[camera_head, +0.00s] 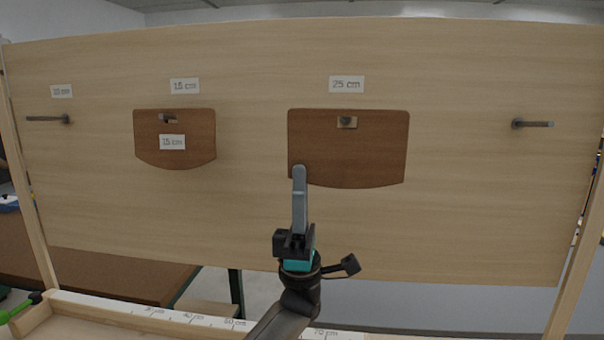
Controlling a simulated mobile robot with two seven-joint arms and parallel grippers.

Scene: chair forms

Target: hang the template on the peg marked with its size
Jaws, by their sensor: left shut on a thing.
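A large brown template (375,155) is at the peg under the 25 cm label (346,84). Its slot shows the peg end (346,121), and its face shows no size mark that I can see. My left gripper (299,174) is shut on the template's lower left corner. Only one grey finger shows clearly. A smaller brown template (150,145) hangs on the peg (168,118) under the 15 cm label (184,86) and carries its own 15 cm label (172,142). My right gripper is out of view.
The pegs stick out of an upright wooden board (470,200). A bare peg (48,119) is at the far left under a label that seems to read 10 cm. Another bare peg (532,124) is at the far right. A marked ruler strip (180,315) lies below.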

